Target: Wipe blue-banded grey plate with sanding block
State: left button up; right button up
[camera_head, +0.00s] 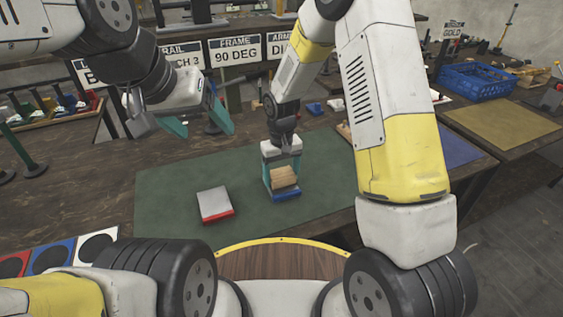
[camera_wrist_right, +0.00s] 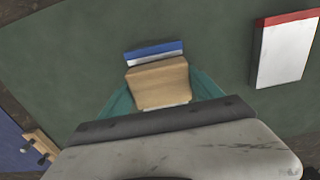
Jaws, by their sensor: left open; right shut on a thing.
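The sanding block (camera_head: 284,181) is a tan wooden block, held between the teal fingers of my right gripper (camera_head: 281,175). It also shows in the right wrist view (camera_wrist_right: 158,82). The blue-banded grey plate (camera_head: 287,195) lies on the green mat directly beneath the block, mostly covered by it. In the right wrist view, its blue band and a light strip (camera_wrist_right: 154,53) show past the block's far edge. I cannot tell whether the block touches the plate. My left gripper (camera_head: 204,128) is open and empty, raised over the mat's far left part.
A red-banded grey plate (camera_head: 214,202) lies on the green mat (camera_head: 165,195), left of the blue-banded one. A blue crate (camera_head: 478,81) stands at the far right. Small blue items (camera_head: 315,107) lie behind the mat. The mat's left side is clear.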

aim_at(282, 173)
jog(key=shift+d+r, duration=0.1)
jog(key=shift+r, duration=3.3)
